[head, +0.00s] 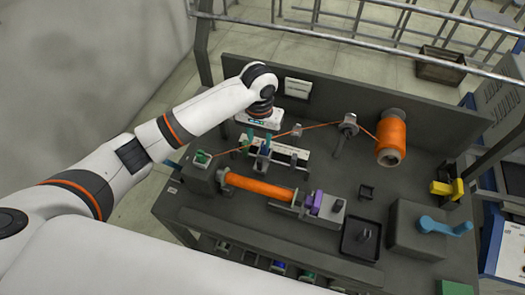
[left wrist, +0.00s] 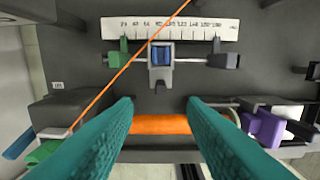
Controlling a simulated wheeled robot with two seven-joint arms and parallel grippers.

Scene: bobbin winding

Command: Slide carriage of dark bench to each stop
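The dark bench (head: 190,218) carries a short rail with a carriage (left wrist: 161,62), a small grey block with a blue insert. The carriage sits on the rail between a green stop (left wrist: 119,58) at left and a dark stop (left wrist: 223,60) at right, nearer the green one and apart from both. A white scale strip (left wrist: 172,27) lies behind the rail. My left gripper (left wrist: 160,103) is open and empty, its teal fingers pointing down; in the head view its hand partly hides the rail. My right gripper is not in view.
An orange thread (head: 315,126) runs across the rail area from a big orange spool (head: 391,137). In front lies an orange-wound bobbin (head: 258,188) with a purple clamp (head: 313,202). A blue-handled box (head: 428,228) and a dark tray (head: 361,238) stand at right.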

